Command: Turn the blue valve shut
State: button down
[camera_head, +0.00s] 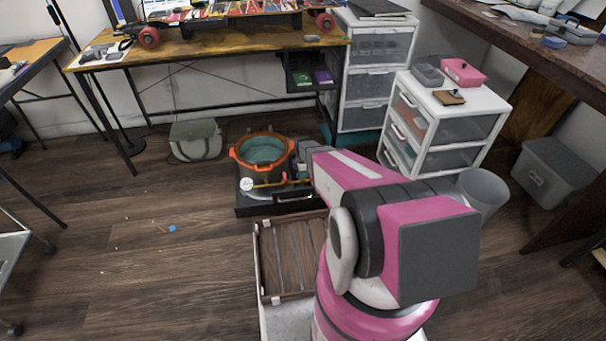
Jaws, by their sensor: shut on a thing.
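An orange-rimmed pot (262,151) with a teal inside stands on a black base on the floor, at the middle of the head view. A round white gauge (246,184) and a yellow fitting (268,184) are on its front side. My pink arm reaches from the lower right toward the pot's right side. My gripper (290,178) is there, small and dark, beside the fittings. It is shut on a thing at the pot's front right. The blue valve is not clearly visible; the gripper and arm cover that spot, and its handle angle cannot be told.
A brown slatted tray (285,292) lies in front of the pot. A white drawer unit (460,158) and a grey bin (484,190) stand to the right. A wooden workbench (200,48) is behind. A grey-green bag (195,141) sits left of the pot. The left floor is mostly clear.

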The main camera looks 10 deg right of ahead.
jog(key=m, duration=0.4)
jog(key=shift+m, duration=0.4)
jog(key=m, duration=0.4)
jog(key=shift+m, duration=0.3)
jog(key=m, duration=0.4)
jog(key=shift+m, duration=2.1)
jog(key=c, duration=1)
grip_release()
jog(key=shift+c, duration=0.2)
